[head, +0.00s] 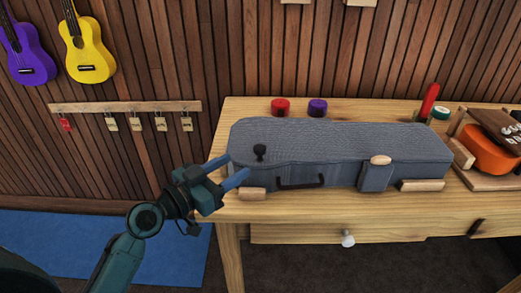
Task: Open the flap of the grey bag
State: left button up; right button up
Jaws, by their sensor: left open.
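The grey bag (320,140) lies long and flat on the wooden table, its top closed. A dark knob (260,151) stands up on the left end of its top. A dark handle (300,183) is on its front side. Right of the handle, a grey tab (375,177) hangs down the front with a light wooden piece (380,160) at its top. My left gripper (237,165) is open and empty at the bag's left end, its two blue fingers pointing right toward the knob. I cannot tell whether the fingers touch the bag. My right gripper is not in view.
Wooden blocks (252,194) sit at the bag's front edge. A red tin (280,107) and a purple tin (317,107) stand behind it. A red upright object (429,103) and an orange instrument (490,150) are at right. A drawer with a white knob (348,239) is below.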

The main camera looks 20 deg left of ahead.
aim_at(260, 151)
pick_arm(q)
jog(key=p+x, duration=0.1)
jog(key=x, duration=0.8)
jog(key=shift+w+d+f, duration=0.1)
jog(key=shift+c, duration=0.4)
grip_shut()
